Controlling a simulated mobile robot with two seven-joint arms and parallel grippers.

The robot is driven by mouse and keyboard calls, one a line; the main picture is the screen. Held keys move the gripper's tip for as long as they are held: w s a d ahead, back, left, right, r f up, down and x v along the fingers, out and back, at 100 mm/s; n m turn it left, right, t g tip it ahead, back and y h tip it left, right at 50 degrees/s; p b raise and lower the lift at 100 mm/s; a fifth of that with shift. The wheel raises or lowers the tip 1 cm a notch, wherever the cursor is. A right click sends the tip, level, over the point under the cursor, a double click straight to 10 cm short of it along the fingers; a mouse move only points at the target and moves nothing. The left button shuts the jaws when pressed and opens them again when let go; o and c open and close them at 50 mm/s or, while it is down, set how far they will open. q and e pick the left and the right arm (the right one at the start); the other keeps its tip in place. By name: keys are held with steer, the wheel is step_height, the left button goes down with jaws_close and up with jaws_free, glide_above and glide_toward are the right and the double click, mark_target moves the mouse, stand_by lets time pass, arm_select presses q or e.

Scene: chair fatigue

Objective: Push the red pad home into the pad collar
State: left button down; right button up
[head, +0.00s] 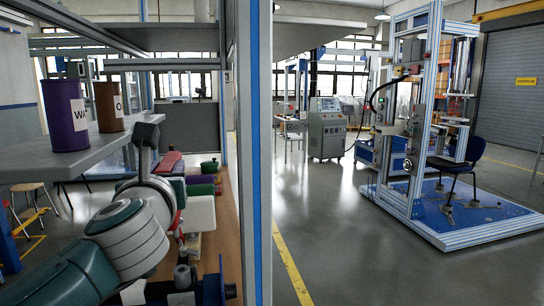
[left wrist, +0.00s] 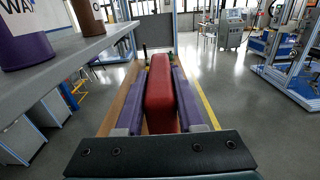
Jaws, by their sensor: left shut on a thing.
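My left gripper (left wrist: 160,70) is shut on the red pad (left wrist: 160,95) in the left wrist view. The pad is a long red block with rounded edges, lying between the two purple-grey fingers. In the head view my left arm reaches in from the lower left over a wooden-topped bench, and the pad in the grip cannot be clearly made out there. I cannot pick out the pad collar in either view. My right gripper is not in view.
A purple can (head: 65,115) and a brown can (head: 109,107) stand on a grey shelf (head: 85,150) beside my arm. A blue-edged post (head: 254,150) rises to the right. A test rig with a blue base (head: 460,218) and a chair (head: 460,165) stands beyond open floor.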

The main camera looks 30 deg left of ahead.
mark_target(172, 225)
arm_select(q)
steer(key=shift+s+d+r, duration=0.1)
steer(key=shift+f, duration=0.25)
step_height(172, 225, down, 6)
steer(key=b, duration=0.5)
steer(key=shift+r, duration=0.25)
stand_by(1.3)
steer(key=shift+f+b, duration=1.85)
steer(key=shift+f, duration=0.2)
steer(key=shift+c, duration=2.2)
jaws_free()
steer(key=shift+f, duration=0.1)
